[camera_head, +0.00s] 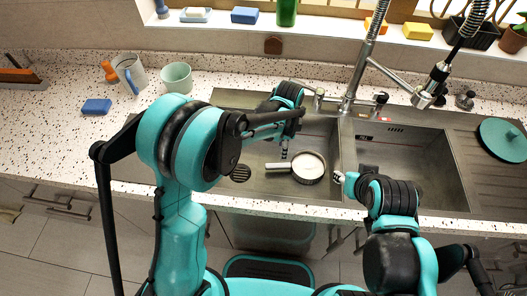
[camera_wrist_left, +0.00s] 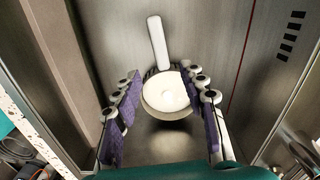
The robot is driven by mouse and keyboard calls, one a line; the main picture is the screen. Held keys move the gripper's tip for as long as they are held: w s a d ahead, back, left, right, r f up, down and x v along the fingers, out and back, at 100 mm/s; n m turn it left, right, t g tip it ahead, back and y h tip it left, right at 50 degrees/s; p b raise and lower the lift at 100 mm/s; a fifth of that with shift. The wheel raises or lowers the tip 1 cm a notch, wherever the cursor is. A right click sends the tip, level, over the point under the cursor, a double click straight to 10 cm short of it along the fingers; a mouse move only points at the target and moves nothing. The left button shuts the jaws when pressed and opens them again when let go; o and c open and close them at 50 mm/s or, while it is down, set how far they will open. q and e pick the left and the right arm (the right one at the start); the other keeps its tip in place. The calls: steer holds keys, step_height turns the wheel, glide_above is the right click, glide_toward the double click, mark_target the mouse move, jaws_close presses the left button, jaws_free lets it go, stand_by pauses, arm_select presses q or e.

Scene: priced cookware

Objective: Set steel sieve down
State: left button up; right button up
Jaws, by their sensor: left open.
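The steel sieve (camera_head: 308,168) lies in the left sink basin, its round bowl near the basin's right side and its handle pointing left. In the left wrist view the sieve (camera_wrist_left: 168,98) shows a pale round bowl with its light handle pointing up the picture. My left gripper (camera_head: 285,149) hangs over the basin just above the handle side. In the wrist view its purple-padded fingers are spread, with the bowl seen between and beyond the tips; I see no grip on it. My right gripper (camera_head: 340,178) is at the basin's front right; its jaw state is unclear.
The left basin (camera_head: 225,187) has walls close around the sieve, and the right basin (camera_head: 400,165) is empty. The tap (camera_head: 352,85) rises behind the divider.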

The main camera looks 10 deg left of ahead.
arm_select(q)
steer(key=s+a+r+n+t, duration=0.3)
steer(key=s+a+r+n, duration=0.45)
steer(key=a+r, duration=0.4)
steer(key=s+a+r+n+t, duration=0.2)
steer(key=s+a+n+t, duration=0.2)
steer(key=s+a+n, duration=0.2)
steer(key=s+n, duration=0.2)
steer(key=s, duration=0.1)
steer(key=shift+a+r+n, duration=0.15)
steer(key=shift+r+n, duration=0.05)
steer(key=shift+n, duration=0.15)
steer(key=shift+s+f, duration=0.1)
